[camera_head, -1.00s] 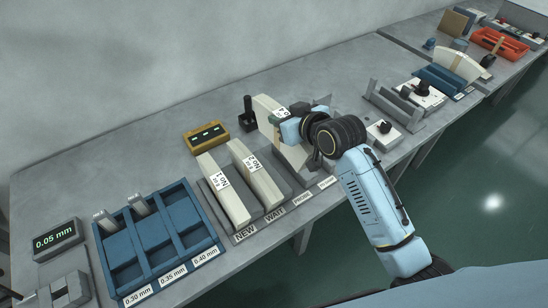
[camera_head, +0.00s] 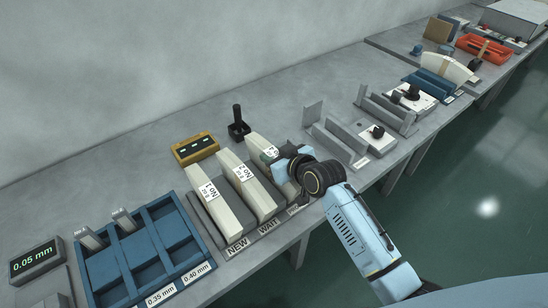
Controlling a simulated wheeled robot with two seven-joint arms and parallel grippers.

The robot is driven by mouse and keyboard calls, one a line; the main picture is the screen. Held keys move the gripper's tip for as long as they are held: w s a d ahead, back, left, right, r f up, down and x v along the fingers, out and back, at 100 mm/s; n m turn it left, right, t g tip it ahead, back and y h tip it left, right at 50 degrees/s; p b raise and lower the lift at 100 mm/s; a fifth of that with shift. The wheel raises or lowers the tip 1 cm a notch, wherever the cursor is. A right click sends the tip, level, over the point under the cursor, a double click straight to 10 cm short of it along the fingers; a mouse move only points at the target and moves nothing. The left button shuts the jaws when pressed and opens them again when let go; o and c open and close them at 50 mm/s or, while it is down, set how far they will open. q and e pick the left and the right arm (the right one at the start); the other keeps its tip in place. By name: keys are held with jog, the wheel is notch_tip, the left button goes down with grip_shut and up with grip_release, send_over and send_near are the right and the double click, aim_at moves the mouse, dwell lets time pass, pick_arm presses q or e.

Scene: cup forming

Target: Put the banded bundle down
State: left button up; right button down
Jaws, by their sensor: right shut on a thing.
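The held bundle (camera_head: 257,143) is a cream curved block with a white label, in the third place of the grey rack (camera_head: 236,243), right of the bundle No 2. My right gripper (camera_head: 275,158) is shut on its upper part. The gripper and wrist hide its near end and the third label, so I cannot tell whether it rests on the rack floor. Bundle No 1 (camera_head: 222,203) stands at the label NEW and bundle No 2 (camera_head: 245,184) at WAIT. My left gripper is not in view.
A blue compartment tray (camera_head: 150,250) and a display reading 0.05 mm (camera_head: 36,262) stand at the left. A yellow box (camera_head: 195,148) and a black upright tool (camera_head: 238,124) are behind the rack. Grey fixtures (camera_head: 340,140) stand to the right.

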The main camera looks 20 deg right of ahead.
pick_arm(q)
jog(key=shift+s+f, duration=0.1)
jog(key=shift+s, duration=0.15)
pick_arm(e)
jog(key=shift+f, duration=0.15)
jog(key=c, duration=1.5)
grip_release()
jog(key=shift+f, duration=0.25)
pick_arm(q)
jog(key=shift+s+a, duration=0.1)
pick_arm(e)
jog(key=o, duration=0.5)
jog(key=shift+r, duration=0.1)
jog(key=shift+r, duration=0.15)
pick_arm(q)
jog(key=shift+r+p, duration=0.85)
pick_arm(e)
jog(key=v, duration=1.2)
